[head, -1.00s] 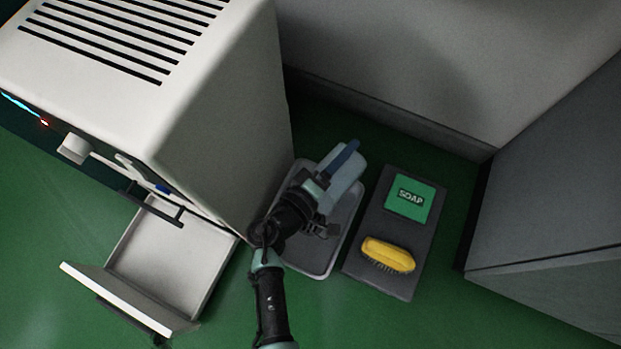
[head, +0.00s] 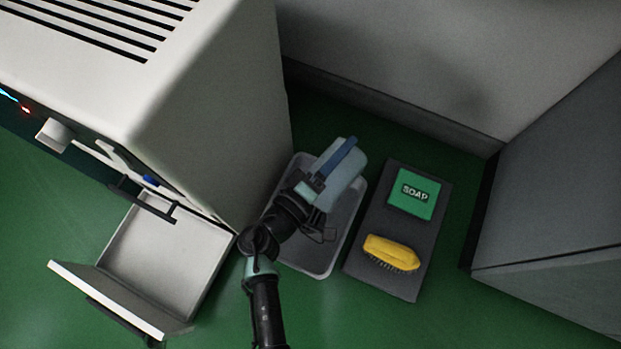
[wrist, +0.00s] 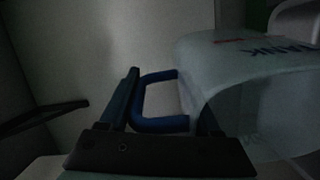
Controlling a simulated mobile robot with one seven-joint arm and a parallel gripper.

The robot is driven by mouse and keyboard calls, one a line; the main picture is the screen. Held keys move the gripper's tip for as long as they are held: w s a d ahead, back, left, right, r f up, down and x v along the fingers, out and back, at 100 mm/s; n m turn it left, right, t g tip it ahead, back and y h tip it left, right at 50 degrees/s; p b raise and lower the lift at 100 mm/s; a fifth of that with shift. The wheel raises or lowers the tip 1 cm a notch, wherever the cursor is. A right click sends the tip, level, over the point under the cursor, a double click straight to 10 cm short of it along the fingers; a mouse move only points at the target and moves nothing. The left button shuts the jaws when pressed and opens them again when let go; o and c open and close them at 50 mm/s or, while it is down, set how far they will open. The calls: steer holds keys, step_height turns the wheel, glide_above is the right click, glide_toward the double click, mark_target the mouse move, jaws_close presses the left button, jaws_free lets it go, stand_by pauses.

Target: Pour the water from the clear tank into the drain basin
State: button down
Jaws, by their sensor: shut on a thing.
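The clear tank (head: 349,172) is a pale, bluish see-through container with a blue handle (head: 340,157). My gripper (head: 316,184) is shut on the handle and holds the tank over the grey drain basin (head: 318,262). The tank looks tilted. In the wrist view, the blue handle (wrist: 160,124) is between the fingers, and the tank (wrist: 245,75), with the word TANK on it, fills the right side. The basin lies on the green floor beside the white machine; its upper part is covered by the tank and my arm. I cannot make out water.
A dark mat (head: 375,235) right of the basin carries a green soap pack (head: 415,194) and a yellow brush (head: 391,252). The white machine (head: 215,110) stands left, its drawer (head: 165,240) pulled out. A grey wall and a grey cabinet (head: 550,200) bound the back and right.

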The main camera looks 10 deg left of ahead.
steer(key=shift+s+a+r+t+b, duration=0.25)
steer(key=shift+s+a+t+b, duration=0.35)
steer(key=shift+b, duration=0.7)
